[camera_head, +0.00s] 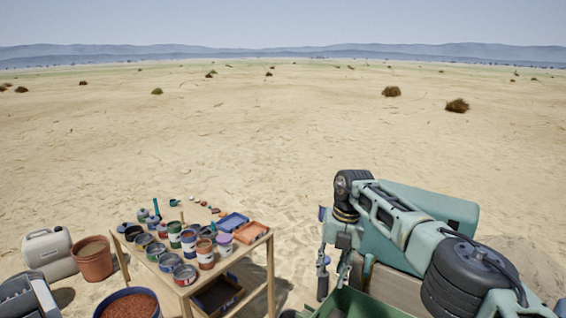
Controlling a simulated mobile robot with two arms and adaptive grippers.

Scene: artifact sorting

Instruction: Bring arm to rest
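My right arm (405,225) comes in from the lower right. It is bent, with its elbow raised and its far end hanging downward. My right gripper (322,276) seems to be the dark part at that end, right of the table and clear of it. It is small and seen from the side, so I cannot tell whether its fingers are open or shut. I see nothing clearly held in it. My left gripper is not in view.
A wooden table (262,247) holds several cans, a blue tray (233,221) and an orange tray (251,232). A white jerrycan (47,249), a terracotta bucket (94,262) and a blue-rimmed bucket (125,290) stand left. A green container (365,303) is below my arm. Open sand lies beyond.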

